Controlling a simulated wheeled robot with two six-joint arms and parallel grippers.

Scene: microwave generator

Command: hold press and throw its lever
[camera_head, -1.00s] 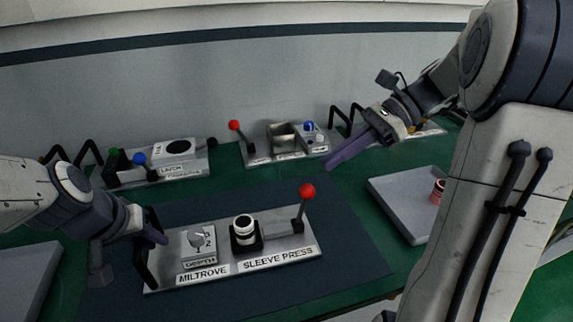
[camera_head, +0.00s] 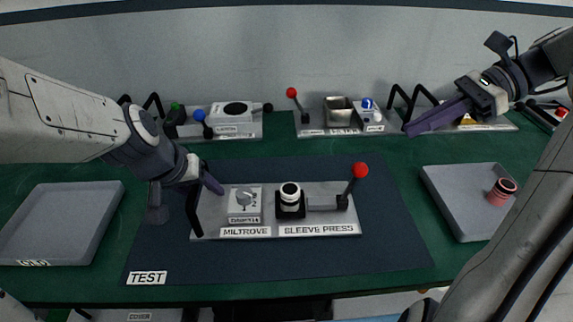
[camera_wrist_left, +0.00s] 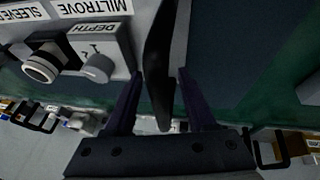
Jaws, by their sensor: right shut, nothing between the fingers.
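The sleeve press (camera_head: 290,203) is a black holder with a white-and-black cylinder, on a grey plate with a black handle (camera_head: 194,212) at its left end. Its lever (camera_head: 350,188) has a red ball and tilts up to the right. A DEPTH dial block (camera_head: 244,205) sits left of the press. My left gripper (camera_head: 212,186) is at the handle. In the left wrist view its fingers (camera_wrist_left: 158,75) stand apart on both sides of the handle (camera_wrist_left: 160,50), with slim gaps visible. My right gripper (camera_head: 408,130) is shut and empty, above the table's back right, away from the lever.
Grey trays stand at left (camera_head: 62,222) and right (camera_head: 450,200); the right one holds a pinkish ring-shaped part (camera_head: 501,191). Other fixtures with levers and handles line the back, including a latch unit (camera_head: 232,120). The dark mat (camera_head: 300,258) in front is clear.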

